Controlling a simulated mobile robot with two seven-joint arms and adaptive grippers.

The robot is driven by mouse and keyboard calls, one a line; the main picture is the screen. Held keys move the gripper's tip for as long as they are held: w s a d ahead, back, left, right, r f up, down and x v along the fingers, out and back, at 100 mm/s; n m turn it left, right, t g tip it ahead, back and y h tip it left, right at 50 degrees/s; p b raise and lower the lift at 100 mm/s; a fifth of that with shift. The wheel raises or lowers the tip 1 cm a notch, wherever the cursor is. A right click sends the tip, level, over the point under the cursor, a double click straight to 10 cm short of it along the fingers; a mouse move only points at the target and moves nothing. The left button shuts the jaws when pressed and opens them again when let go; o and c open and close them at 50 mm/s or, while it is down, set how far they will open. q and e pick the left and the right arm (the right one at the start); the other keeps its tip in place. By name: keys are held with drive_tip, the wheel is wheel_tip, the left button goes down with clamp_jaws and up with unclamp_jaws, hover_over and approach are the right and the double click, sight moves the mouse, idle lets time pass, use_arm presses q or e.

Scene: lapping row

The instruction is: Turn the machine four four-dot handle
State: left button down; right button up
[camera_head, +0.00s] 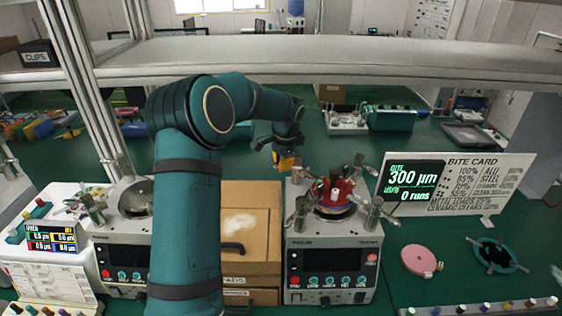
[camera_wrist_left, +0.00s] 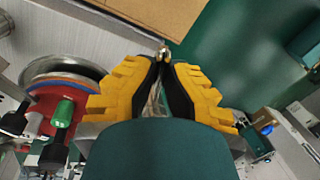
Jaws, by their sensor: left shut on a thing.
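A grey machine (camera_head: 331,268) with a small screen and a row of buttons stands right of centre. On its top sit a bowl with a red and blue stack and several metal clamp handles, one at the front left (camera_head: 300,214) and one at the front right (camera_head: 372,214). Dot marks are too small to read. My left gripper (camera_head: 287,165) is at the back left corner of this machine, pointing down. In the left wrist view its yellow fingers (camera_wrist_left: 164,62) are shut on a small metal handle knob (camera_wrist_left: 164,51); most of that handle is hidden. My right gripper is not in view.
A second machine (camera_head: 124,262) stands left, partly behind my left arm. A cardboard box (camera_head: 262,200) lies between the machines. A bite card (camera_head: 460,183) and pink disc (camera_head: 418,261) are at right.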

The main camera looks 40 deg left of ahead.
use_arm(q)
drive_tip(key=shift+s+d+f+n+g+p, duration=0.1)
drive_tip(key=shift+d+n+g, duration=0.3)
drive_tip(key=shift+n, duration=0.85)
drive_tip(key=shift+s+d+f+n+g+p, duration=0.15)
drive_tip(key=shift+d+n, duration=0.6)
drive_tip(key=shift+n, duration=0.45)
drive_tip(key=shift+s+d+f+n+g+p, duration=0.1)
drive_tip(key=shift+d+n+g, duration=0.3)
drive_tip(key=shift+n, duration=0.85)
drive_tip(key=shift+d, duration=0.25)
drive_tip(key=c, duration=0.9)
unclamp_jaws()
drive_tip(key=shift+a, duration=0.1)
drive_tip(key=shift+w+r, duration=0.1)
drive_tip(key=shift+r, duration=0.05)
drive_tip(key=shift+r, duration=0.1)
drive_tip(key=r, duration=0.4)
drive_tip(key=d+r, duration=0.1)
drive_tip(key=r, duration=0.2)
drive_tip(key=d+r, duration=0.1)
drive_tip(key=r, duration=0.3)
drive_tip(key=shift+w+d+r, duration=0.2)
drive_tip(key=shift+r, duration=0.1)
